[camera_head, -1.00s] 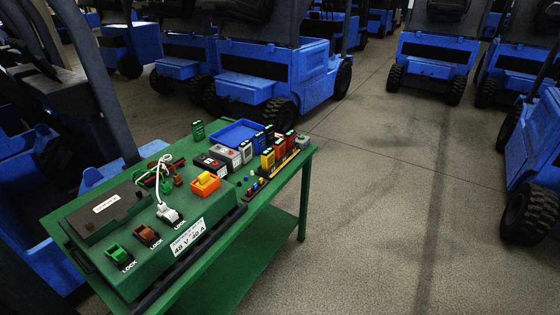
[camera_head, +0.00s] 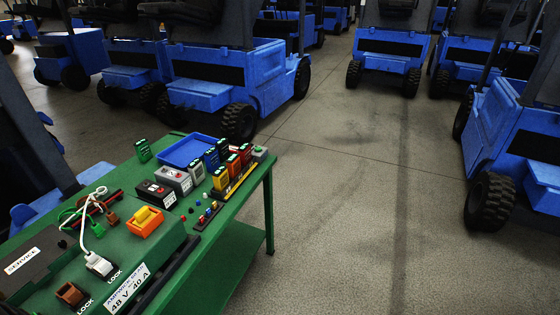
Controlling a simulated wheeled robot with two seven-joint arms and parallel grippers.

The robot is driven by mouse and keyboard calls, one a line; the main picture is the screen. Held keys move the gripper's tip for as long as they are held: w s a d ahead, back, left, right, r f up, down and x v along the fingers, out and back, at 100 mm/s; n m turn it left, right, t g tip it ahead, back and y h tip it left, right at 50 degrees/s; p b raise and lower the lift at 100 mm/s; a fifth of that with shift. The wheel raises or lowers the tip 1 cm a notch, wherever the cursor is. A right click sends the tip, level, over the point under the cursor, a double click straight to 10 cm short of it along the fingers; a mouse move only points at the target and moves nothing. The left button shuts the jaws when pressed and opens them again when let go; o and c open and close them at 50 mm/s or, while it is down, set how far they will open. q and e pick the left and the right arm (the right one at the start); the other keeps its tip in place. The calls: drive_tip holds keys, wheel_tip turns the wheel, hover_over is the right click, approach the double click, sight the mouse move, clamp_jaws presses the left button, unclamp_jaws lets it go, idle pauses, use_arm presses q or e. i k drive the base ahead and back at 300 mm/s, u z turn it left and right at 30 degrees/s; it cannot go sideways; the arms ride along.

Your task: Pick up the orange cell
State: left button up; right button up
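Several upright cells with green tops stand in a row on a yellow-edged rack (camera_head: 241,180) near the right edge of the green table. The front one is a yellow cell (camera_head: 220,180); behind it are a red-orange cell (camera_head: 233,168) and a red cell (camera_head: 245,155). They are small, and I cannot tell for certain which one is the orange cell. A small orange bin (camera_head: 139,229) with a yellow piece in it sits further left. Neither of my grippers is in view.
The green table (camera_head: 218,233) also holds a blue tray (camera_head: 170,155), blue cells (camera_head: 211,161), a lone green cell (camera_head: 143,151), grey and dark boxes (camera_head: 174,180) and a charger with a white cable (camera_head: 99,264).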

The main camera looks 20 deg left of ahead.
sight(233, 163)
drive_tip(key=z, duration=0.15)
drive_tip(key=i, duration=1.05)
drive_tip(key=u, duration=0.6)
